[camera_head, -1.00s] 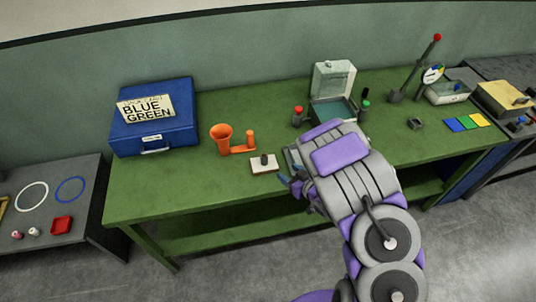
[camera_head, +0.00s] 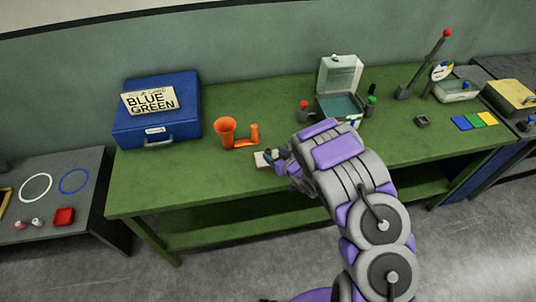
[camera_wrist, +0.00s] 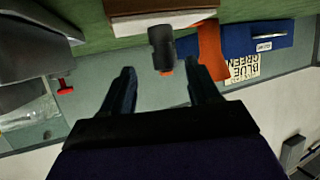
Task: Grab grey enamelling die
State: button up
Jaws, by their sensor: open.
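The grey enamelling die (camera_wrist: 161,48) is a dark, short cylinder standing on a small pale-topped block (camera_head: 261,161) near the front of the green bench. In the wrist view, which is upside down, the block (camera_wrist: 160,22) shows at the top with the die pointing down from it. My gripper (camera_wrist: 163,84) is open and empty. Its two fingers lie either side of the die's line, with the die just beyond the fingertips. In the head view, my gripper (camera_head: 278,160) is at the block's right side and partly hides the die and block.
A blue case (camera_head: 157,128) with a plate is at the left. An open pale box (camera_head: 341,85) and red and green knobbed posts stand behind my wrist. Bare bench lies front left.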

aim_at(270, 152)
jog(key=x, duration=0.2)
jog(key=b+x, duration=0.1)
jog(key=x, duration=0.1)
jog(key=shift+a+f, duration=0.2)
jog(key=shift+a, duration=0.25)
jog(key=c, duration=1.1)
jog(key=shift+o, duration=0.2)
jog(key=shift+r, duration=0.2)
